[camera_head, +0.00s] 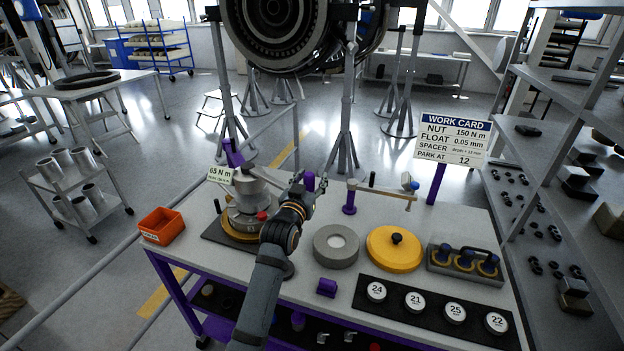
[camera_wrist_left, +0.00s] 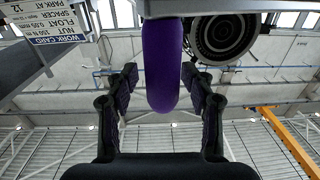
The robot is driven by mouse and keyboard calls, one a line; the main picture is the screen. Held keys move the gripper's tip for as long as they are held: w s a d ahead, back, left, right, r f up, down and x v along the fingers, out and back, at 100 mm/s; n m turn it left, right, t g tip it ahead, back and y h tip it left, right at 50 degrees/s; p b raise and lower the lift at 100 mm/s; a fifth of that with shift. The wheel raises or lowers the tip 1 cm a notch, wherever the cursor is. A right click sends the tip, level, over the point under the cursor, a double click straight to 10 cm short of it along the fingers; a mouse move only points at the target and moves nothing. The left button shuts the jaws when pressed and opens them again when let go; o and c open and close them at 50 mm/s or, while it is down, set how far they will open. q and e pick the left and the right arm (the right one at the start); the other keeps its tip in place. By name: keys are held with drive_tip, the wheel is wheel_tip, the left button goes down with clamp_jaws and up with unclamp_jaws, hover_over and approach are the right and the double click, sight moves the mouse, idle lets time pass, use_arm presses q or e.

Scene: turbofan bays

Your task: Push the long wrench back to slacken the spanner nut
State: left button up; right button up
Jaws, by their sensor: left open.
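My left gripper (camera_head: 308,188) is open above the bench, right of the spanner-nut assembly (camera_head: 246,198). A purple upright grip (camera_head: 309,181) shows between its fingers; it appears to be the long wrench's handle. In the left wrist view the purple grip (camera_wrist_left: 162,65) stands between the two spread fingers (camera_wrist_left: 160,92), with gaps visible on both sides. A grey bar runs from the top of the assembly toward the gripper, and its outer part is hidden. A tag (camera_head: 220,175) at the assembly reads 65 N m. My right gripper is not in view.
The bench also holds an orange bin (camera_head: 162,226), a grey ring (camera_head: 336,245), a yellow lidded disc (camera_head: 394,249), a purple post (camera_head: 349,198) with a crossbar, and numbered discs (camera_head: 455,311). The work card (camera_head: 452,139) reads nut 150 N m, park at 12.

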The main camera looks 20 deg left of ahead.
use_arm(q)
drive_tip(key=s, duration=0.7)
drive_tip(key=shift+s+d, duration=0.1)
drive_tip(key=shift+s, duration=0.1)
drive_tip(key=shift+w, duration=0.1)
